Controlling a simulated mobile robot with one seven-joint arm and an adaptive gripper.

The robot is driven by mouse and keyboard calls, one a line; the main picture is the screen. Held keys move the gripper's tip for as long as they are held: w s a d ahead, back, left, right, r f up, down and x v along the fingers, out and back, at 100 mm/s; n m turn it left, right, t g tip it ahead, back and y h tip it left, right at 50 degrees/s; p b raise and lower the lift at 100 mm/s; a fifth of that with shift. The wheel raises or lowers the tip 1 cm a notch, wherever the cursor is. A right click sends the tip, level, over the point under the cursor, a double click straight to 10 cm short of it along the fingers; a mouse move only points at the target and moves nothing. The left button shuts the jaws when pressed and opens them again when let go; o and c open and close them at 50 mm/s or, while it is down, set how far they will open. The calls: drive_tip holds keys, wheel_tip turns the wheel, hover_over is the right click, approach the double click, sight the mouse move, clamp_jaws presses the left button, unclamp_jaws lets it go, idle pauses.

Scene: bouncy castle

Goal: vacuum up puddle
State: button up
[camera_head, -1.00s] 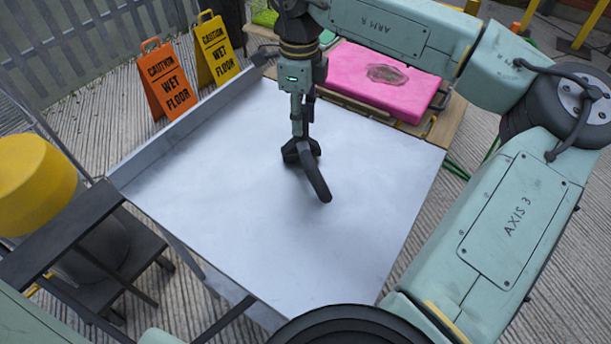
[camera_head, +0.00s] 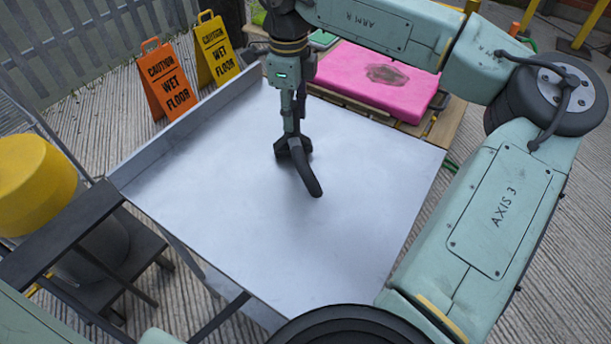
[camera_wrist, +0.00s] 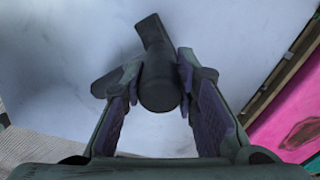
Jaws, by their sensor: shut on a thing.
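My gripper (camera_head: 293,146) is shut on a black vacuum nozzle (camera_head: 309,175), a dark tube with a bent end. It hangs over the grey metal table, and I cannot tell if its tip touches the surface. In the wrist view the nozzle (camera_wrist: 160,84) sits between both fingers (camera_wrist: 158,76). A dark brownish puddle (camera_head: 387,75) lies on a pink pad (camera_head: 350,80) behind and to the right of my gripper. The puddle also shows in the wrist view (camera_wrist: 302,134) at the lower right, apart from the nozzle.
The grey table (camera_head: 230,210) is otherwise bare, with a raised rim along its left side. Orange (camera_head: 166,80) and yellow (camera_head: 217,48) wet-floor signs stand behind it. A yellow-topped drum (camera_head: 35,185) is at the left. A wooden pallet (camera_head: 440,125) lies under the pink pad.

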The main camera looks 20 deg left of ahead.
drive_tip(key=shift+r+p, duration=2.35)
drive_tip(key=shift+r, duration=1.25)
drive_tip(key=shift+f, duration=0.1)
